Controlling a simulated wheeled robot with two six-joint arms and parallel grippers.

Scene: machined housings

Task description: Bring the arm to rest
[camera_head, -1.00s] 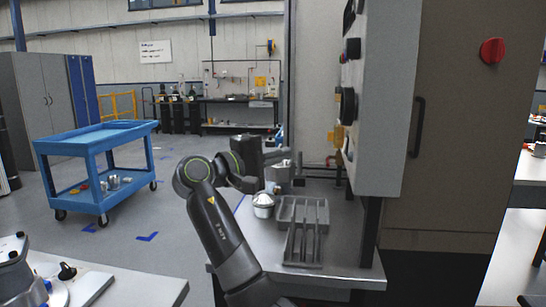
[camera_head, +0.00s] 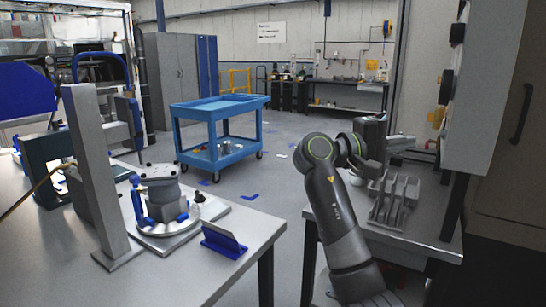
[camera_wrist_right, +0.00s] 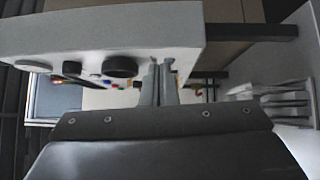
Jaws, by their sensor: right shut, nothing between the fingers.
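My right arm comes up from the bottom of the head view, its dark links bent at the elbow. Its right gripper (camera_head: 401,142) points to the right, above the side table with the grey slotted rack (camera_head: 396,200). In the right wrist view the two fingers (camera_wrist_right: 161,72) stand close together with nothing between them. The white control panel (camera_wrist_right: 90,38) shows behind them, with dark knobs. My left gripper and left arm are not in view.
A workbench (camera_head: 215,285) on the left carries a clamped round fixture (camera_head: 160,196), a grey upright post (camera_head: 95,165) and a blue angled stand (camera_head: 223,241). A blue cart (camera_head: 218,107) stands on open floor behind. The cabinet (camera_head: 510,200) bounds the right.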

